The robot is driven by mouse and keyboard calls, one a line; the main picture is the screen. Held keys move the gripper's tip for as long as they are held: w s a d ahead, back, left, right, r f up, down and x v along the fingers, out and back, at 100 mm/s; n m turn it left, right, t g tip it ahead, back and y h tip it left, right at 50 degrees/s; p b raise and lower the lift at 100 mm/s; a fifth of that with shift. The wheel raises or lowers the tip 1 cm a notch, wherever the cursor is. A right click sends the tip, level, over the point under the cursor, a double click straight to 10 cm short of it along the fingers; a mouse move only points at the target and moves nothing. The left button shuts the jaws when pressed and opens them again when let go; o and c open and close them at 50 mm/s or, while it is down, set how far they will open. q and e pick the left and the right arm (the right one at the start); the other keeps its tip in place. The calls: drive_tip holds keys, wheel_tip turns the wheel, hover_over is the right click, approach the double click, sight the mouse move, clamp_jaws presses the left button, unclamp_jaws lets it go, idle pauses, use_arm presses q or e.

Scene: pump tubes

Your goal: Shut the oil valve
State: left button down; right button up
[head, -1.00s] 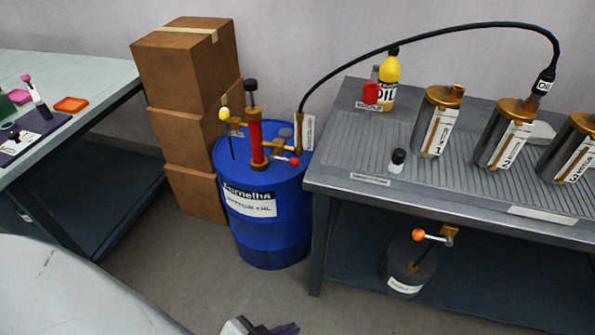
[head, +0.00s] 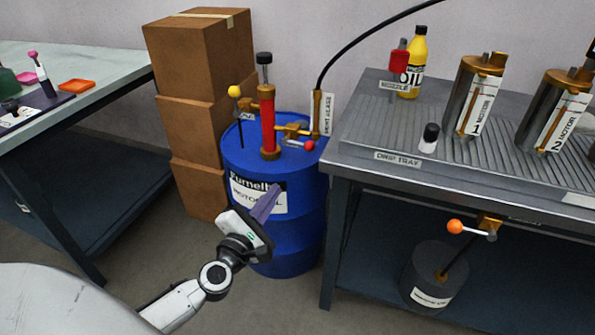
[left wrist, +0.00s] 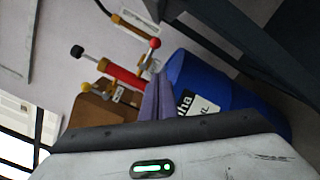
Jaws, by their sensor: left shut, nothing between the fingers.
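A blue drum (head: 300,215) carries a red hand pump (head: 268,122) with a black top knob. A brass valve (head: 292,131) with a red-balled lever (head: 309,146) sits at the pump's right. The lever ball also shows in the left wrist view (left wrist: 155,43). A yellow-balled lever (head: 234,91) stands at the pump's left. My left gripper (head: 274,190) is shut and empty, its purple fingers in front of the drum's label, below the red-balled lever. In the left wrist view the fingers (left wrist: 158,80) point toward the pump and drum. My right gripper is out of view.
Stacked cardboard boxes (head: 205,110) stand left of the drum. A grey bench (head: 375,172) with a drip tray and metal canisters is at right. A black hose (head: 375,38) arches above.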

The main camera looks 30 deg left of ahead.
use_arm(q)
drive_tip(key=shift+w+a+n, duration=0.1)
drive_tip(key=shift+a+n, duration=0.2)
drive_tip(key=shift+a, duration=0.05)
drive_tip(key=b, duration=0.1)
approach(299, 144)
wheel_tip(299, 144, down, 3)
drive_tip(key=w+a, duration=0.1)
drive_tip(key=w, duration=0.3)
drive_tip(key=w+d+r, duration=0.1)
drive_tip(key=shift+w+d+r, duration=0.1)
drive_tip(key=shift+w+r, duration=0.25)
